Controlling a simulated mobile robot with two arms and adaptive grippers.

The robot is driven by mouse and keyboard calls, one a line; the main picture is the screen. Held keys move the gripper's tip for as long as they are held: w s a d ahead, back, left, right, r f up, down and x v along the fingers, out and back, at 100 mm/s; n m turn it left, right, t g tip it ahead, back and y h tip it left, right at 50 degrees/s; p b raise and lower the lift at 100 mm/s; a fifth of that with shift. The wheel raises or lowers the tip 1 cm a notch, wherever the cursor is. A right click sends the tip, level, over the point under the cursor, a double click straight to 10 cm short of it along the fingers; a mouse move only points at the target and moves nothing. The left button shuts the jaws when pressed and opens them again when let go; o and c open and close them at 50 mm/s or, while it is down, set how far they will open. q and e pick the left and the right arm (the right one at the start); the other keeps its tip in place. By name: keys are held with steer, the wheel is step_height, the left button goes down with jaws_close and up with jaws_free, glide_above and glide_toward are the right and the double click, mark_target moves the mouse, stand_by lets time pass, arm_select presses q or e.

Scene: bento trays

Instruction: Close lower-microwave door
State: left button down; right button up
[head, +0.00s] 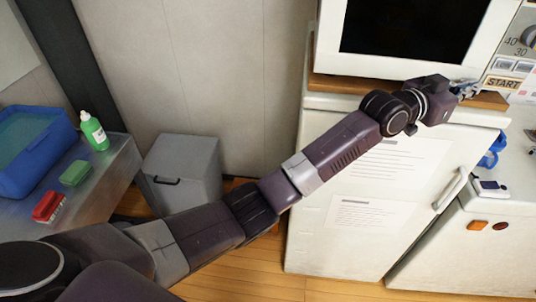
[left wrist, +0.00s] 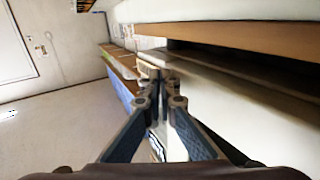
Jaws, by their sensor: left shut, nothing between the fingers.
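A white microwave (head: 492,38) with a dark door window stands at the top right of the head view, and its top is cut off. Its door (head: 400,64) faces me. I cannot tell whether the door is fully flush with the body. My left gripper (head: 468,90) is at the door's lower right corner, beside the START panel, and looks shut and empty. In the left wrist view, the closed fingers (left wrist: 160,78) point forward, left of a wooden board edge (left wrist: 240,38). Contact with the door cannot be made out. My right gripper is not in view.
The microwave sits on a wooden board over a white fridge (head: 330,250) with papers and a handle. A white counter (head: 480,255) is at the right. A grey bin (head: 185,165) and a metal table (head: 110,175) with a blue basin (head: 40,150) stand left.

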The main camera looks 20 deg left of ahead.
arm_select(q)
steer(key=shift+w, duration=0.25)
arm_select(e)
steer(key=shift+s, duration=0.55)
arm_select(q)
steer(key=shift+r, duration=0.1)
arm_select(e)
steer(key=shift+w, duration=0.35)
